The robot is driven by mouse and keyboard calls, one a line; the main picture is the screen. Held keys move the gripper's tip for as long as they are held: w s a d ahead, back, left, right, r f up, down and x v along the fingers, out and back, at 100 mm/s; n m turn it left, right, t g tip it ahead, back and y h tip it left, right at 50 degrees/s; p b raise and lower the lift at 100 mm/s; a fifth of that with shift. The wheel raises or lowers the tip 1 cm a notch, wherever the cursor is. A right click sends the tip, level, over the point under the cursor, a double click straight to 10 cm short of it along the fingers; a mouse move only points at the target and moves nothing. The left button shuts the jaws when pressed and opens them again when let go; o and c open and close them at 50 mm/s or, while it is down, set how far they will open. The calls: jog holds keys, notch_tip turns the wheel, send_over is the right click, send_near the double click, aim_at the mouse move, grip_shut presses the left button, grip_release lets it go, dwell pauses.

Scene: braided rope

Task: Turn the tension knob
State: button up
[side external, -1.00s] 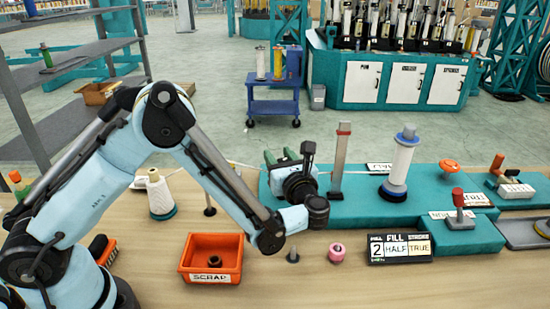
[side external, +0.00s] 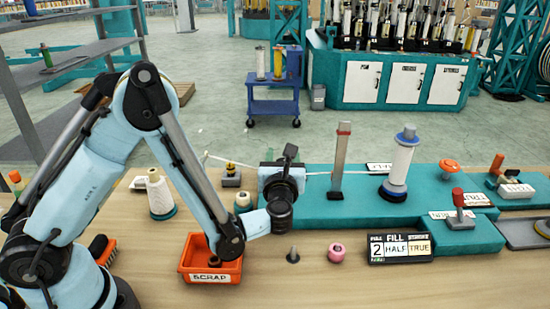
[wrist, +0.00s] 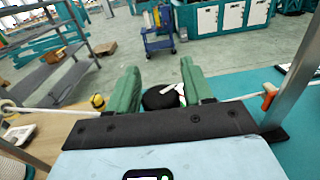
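A round black knob (wrist: 158,98) with a white mark shows between my green fingers in the wrist view; I take it to be the tension knob. My gripper (wrist: 160,68) has its fingers apart, one on each side of the knob; I cannot tell whether they touch it. A white rope (side external: 222,158) runs toward the grey post (side external: 340,158) and passes behind the gripper.
The grey post stands right of my gripper, then a white spool (side external: 400,163) and an orange button (side external: 449,166). A small yellow-topped fitting (side external: 230,170) stands left. In front are an orange scrap bin (side external: 196,274), a pink roll (side external: 337,252) and a sign (side external: 400,248).

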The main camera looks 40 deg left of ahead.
jog(key=shift+o, duration=0.6)
jog(key=shift+s+d, duration=0.15)
jog(key=shift+v, duration=1.15)
notch_tip(320, 180, up, 5)
jog(key=shift+s+d+f, duration=0.1)
jog(key=shift+s, duration=0.05)
jog(key=shift+r, duration=1.1)
